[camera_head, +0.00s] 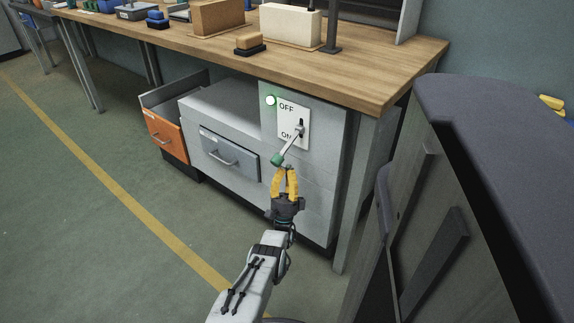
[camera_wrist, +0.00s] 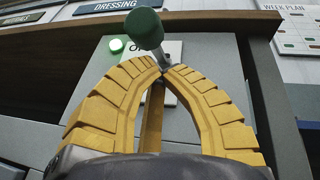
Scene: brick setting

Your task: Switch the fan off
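The switch is a white plate (camera_head: 288,112) marked OFF at the top and ON at the bottom, on the grey cabinet front under the bench. Its metal lever (camera_head: 292,142) slants outward and down toward the ON end, with a green knob (camera_head: 278,159) at its tip. A green light (camera_head: 270,100) glows beside OFF. My gripper (camera_head: 284,170), with yellow fingers, is just below the knob. In the wrist view the fingertips (camera_wrist: 160,70) come together, and the green knob (camera_wrist: 145,28) shows above them. No fan is recognisable.
The wooden bench top (camera_head: 350,70) overhangs the cabinet and carries bricks and blocks. A grey drawer (camera_head: 229,156) and an orange drawer (camera_head: 163,135) are to the left. A dark, rounded-topped structure (camera_head: 470,130) stands close on the right. The green floor at left is clear.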

